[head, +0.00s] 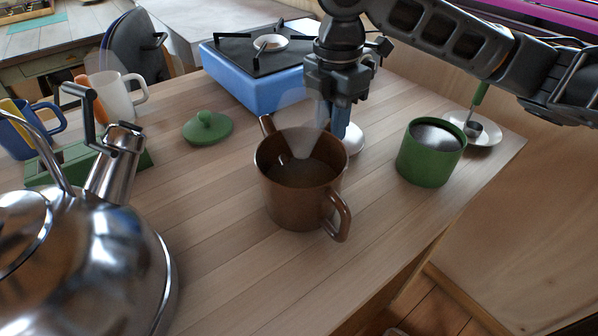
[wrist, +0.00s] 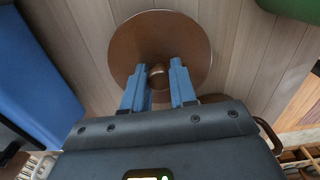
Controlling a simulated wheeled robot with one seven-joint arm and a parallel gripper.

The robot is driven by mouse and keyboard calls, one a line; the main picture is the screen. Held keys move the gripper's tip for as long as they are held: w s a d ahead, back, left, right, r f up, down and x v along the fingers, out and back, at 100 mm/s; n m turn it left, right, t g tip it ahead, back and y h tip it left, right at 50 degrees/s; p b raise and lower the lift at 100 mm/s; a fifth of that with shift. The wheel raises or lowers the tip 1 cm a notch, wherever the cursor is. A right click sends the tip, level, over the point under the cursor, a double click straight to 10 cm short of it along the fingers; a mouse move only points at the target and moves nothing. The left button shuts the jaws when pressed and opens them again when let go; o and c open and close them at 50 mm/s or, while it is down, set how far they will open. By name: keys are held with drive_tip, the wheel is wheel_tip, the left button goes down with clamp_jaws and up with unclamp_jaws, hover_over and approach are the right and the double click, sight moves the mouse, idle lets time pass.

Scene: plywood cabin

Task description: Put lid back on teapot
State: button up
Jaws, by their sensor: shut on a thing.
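The brown teapot (head: 300,190) stands upright and uncovered in the middle of the table, with its handle toward the front right and its spout at the back left. Its round brown lid (wrist: 160,30) shows from above in the wrist view, with a small knob between my fingertips. In the head view the lid (head: 352,140) is a pale, shiny disc just behind and right of the teapot, partly hidden by my fingers. My gripper (head: 340,125) points down and is shut on the lid's knob. I cannot tell whether the lid touches the table.
A steel kettle (head: 90,260) stands front left. A green canister (head: 430,160) without a cover stands right, its green cover (head: 207,128) behind the teapot on the left. A blue stove (head: 255,85) stands behind. A saucer (head: 485,138) is at the right edge. Mugs (head: 112,95) stand back left.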

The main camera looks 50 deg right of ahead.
drive_tip(key=shift+r+p, duration=1.65)
drive_tip(key=shift+r, duration=0.7)
